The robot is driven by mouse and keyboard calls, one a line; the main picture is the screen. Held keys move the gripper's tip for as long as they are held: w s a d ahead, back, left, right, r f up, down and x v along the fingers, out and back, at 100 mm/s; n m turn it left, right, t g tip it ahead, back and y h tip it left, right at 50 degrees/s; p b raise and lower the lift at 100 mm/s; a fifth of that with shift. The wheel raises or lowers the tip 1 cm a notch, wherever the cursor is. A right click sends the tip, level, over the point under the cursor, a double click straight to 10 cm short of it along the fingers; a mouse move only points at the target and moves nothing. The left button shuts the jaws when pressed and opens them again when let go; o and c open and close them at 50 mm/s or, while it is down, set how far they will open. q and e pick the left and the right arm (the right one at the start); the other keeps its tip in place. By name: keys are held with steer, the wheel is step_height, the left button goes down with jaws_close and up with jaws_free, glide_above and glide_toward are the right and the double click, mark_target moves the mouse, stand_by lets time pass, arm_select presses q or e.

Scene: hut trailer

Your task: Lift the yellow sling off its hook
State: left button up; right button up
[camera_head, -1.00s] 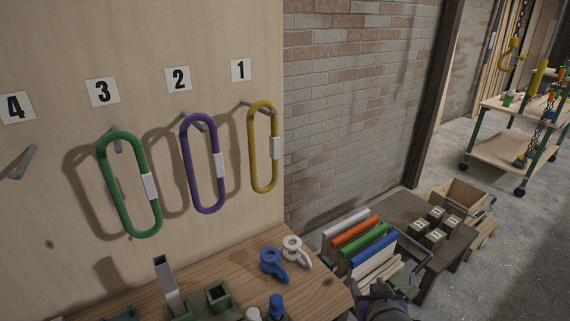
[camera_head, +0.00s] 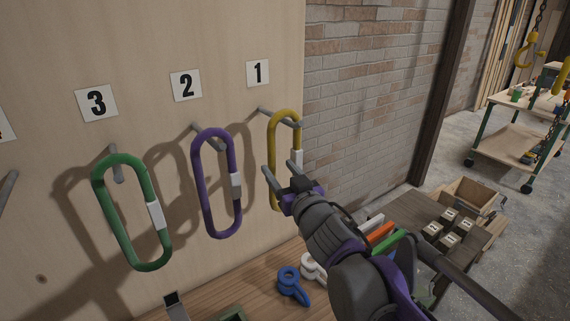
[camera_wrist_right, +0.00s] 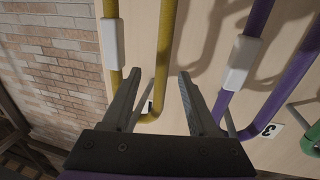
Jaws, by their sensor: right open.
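The yellow sling (camera_head: 284,116), a long closed loop with a white sleeve, hangs on the hook (camera_head: 265,111) under the number 1 plate. My right gripper (camera_head: 280,167) is open in front of the loop's middle. In the right wrist view, the open fingers (camera_wrist_right: 160,74) point at the board, with the plain strand of the yellow sling (camera_wrist_right: 166,48) between them. The strand with the white sleeve (camera_wrist_right: 112,45) is outside the fingers. I cannot tell whether either finger touches the sling. My left gripper is not in view.
The purple sling (camera_head: 197,165) hangs close by on the left, under number 2. The green sling (camera_head: 105,195) hangs farther left, under number 3. Below is a wooden bench with a blue eye piece (camera_head: 291,284). A brick wall (camera_head: 350,110) stands right of the board.

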mark_target(275, 165)
steer(key=x, duration=0.3)
steer(key=p+x, duration=0.1)
steer(key=x, duration=0.1)
steer(key=shift+d+f, duration=0.1)
steer(key=shift+f, duration=0.3)
steer(key=shift+s, duration=0.1)
steer(key=shift+c, duration=0.9)
jaws_close()
